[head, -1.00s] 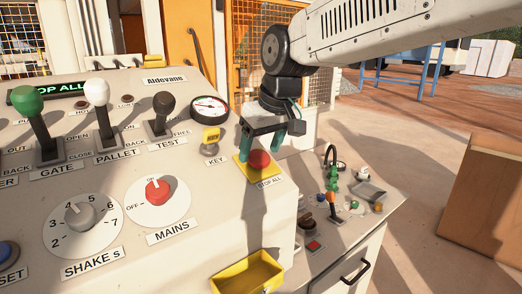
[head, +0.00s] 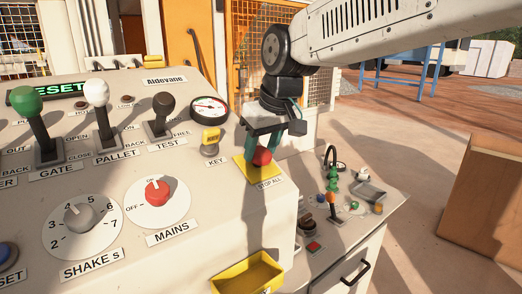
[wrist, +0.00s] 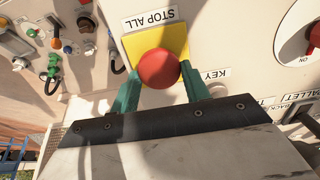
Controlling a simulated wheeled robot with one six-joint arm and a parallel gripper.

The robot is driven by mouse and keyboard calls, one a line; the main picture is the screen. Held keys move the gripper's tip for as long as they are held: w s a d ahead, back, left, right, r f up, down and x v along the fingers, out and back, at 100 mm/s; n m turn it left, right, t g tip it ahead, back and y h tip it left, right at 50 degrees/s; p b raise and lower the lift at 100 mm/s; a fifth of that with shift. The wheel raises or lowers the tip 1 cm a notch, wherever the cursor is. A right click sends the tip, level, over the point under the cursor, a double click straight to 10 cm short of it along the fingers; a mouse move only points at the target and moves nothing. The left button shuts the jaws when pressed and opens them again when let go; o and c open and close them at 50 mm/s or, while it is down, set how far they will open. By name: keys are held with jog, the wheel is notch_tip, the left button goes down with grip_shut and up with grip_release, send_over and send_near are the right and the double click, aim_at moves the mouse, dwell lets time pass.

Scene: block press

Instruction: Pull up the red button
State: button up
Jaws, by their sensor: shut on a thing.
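The red button (head: 262,157) sits on a yellow plate (head: 247,172) labelled STOP ALL on the sloped panel. My gripper (head: 262,147) is over it, with its green fingers shut on the button's sides. The wrist view also shows the red button (wrist: 159,69) between the two fingertips (wrist: 160,80), with the yellow plate (wrist: 180,36) behind it. The display (head: 62,90) at the upper left reads RESET.
A key switch with a yellow tag (head: 211,137) and a gauge (head: 209,109) stand close to the left of my gripper. Levers and the MAINS dial (head: 158,191) are further left. A yellow tray (head: 248,272) is below, and a side bench (head: 380,222) with small items is at right.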

jog(key=shift+r, duration=0.15)
jog(key=o, duration=1.4)
jog(key=shift+c, duration=0.2)
jog(key=shift+r, duration=0.1)
jog(key=v, duration=0.7)
jog(key=shift+s+d+r, duration=0.2)
jog(key=shift+r, duration=0.05)
